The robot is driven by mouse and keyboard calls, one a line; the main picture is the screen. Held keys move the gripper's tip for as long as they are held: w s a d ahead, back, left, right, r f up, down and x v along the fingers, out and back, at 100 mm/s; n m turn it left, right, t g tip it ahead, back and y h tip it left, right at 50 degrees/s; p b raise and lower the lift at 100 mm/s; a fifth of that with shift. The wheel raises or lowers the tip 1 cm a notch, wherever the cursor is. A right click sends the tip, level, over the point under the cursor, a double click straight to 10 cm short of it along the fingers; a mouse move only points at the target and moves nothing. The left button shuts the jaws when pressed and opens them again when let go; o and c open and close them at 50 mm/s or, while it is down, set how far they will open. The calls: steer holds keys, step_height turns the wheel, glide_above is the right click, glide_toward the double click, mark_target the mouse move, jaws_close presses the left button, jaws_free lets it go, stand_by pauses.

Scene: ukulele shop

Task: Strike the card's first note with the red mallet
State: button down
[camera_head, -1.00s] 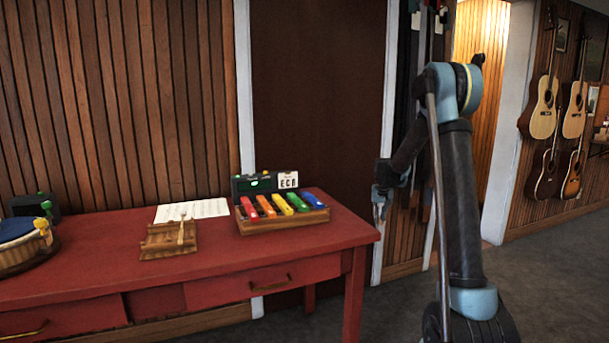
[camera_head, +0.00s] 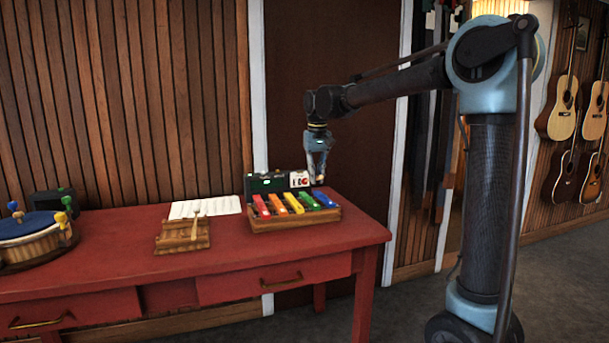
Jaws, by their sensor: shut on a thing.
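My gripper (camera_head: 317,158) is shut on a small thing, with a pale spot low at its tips. It is too small to tell whether this is the red mallet. My gripper hangs pointing down, in the picture just above the blue bar (camera_head: 324,200) and in front of the card's right side. The xylophone (camera_head: 292,218) has a wooden frame and red, orange, yellow, green and blue bars. The white card (camera_head: 300,179) stands behind it against a dark box. Its letters are small; the first is unclear now, but the earlier frame seems to show an E.
A wooden rack (camera_head: 171,245) holds one pale mallet (camera_head: 196,226), with a white sheet (camera_head: 205,206) behind it. The red table (camera_head: 110,244) is bare between drum and rack.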

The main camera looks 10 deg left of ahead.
steer(key=s+a+f+n, duration=0.1)
steer(key=s+f, duration=0.1)
steer(key=s, duration=0.4)
steer(key=shift+a, duration=0.3)
steer(key=shift+s, duration=0.1)
stand_by(0.5)
steer(key=shift+r, duration=2.1)
